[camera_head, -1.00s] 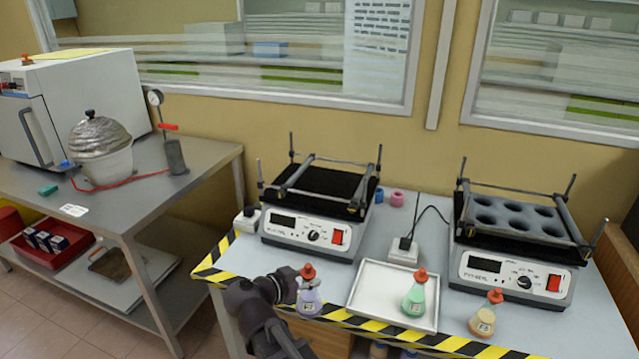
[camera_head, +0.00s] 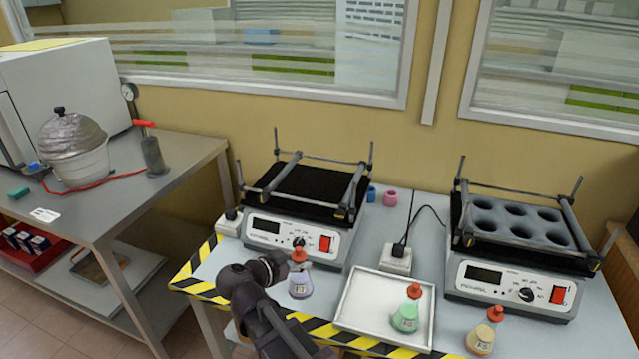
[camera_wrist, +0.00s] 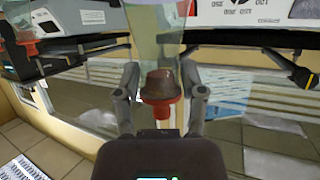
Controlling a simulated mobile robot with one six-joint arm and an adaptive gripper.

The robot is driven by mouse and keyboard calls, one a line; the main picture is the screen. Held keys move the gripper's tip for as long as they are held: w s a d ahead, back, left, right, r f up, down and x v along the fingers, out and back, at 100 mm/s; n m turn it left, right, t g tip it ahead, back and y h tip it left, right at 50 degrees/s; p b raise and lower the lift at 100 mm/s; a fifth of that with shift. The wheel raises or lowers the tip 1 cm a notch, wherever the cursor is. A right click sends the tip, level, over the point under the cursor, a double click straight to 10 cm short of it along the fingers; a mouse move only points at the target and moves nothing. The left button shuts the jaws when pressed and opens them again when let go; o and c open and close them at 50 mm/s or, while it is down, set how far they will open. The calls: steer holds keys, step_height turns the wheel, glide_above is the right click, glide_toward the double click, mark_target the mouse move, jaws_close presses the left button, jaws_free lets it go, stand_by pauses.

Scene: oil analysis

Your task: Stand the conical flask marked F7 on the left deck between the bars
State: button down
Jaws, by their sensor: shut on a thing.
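The conical flask (camera_head: 301,285) with pale purple liquid, a red stopper and a label I read as F7 is upright in the head view. My gripper (camera_head: 288,262) is shut on its neck below the stopper. In the wrist view my gripper (camera_wrist: 160,92) has a finger on each side of the neck, with the red stopper (camera_wrist: 158,112) between them. The flask appears just in front of the left shaker's control panel; I cannot tell its height above the bench. The left shaker's black deck (camera_head: 304,186) is empty between its bars (camera_head: 346,188), behind the flask.
A white tray (camera_head: 352,311) holds a green-liquid flask (camera_head: 406,317). A yellow-liquid flask (camera_head: 480,340) stands right of it. The right shaker (camera_head: 510,281) has a deck with round holes. Upright posts and bars rise around the left deck. A white plug block (camera_head: 396,262) sits between the shakers.

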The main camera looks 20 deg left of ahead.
steer(key=shift+w+d, duration=0.2)
steer(key=shift+w, duration=0.35)
steer(key=shift+w, duration=0.1)
steer(key=shift+r, duration=0.1)
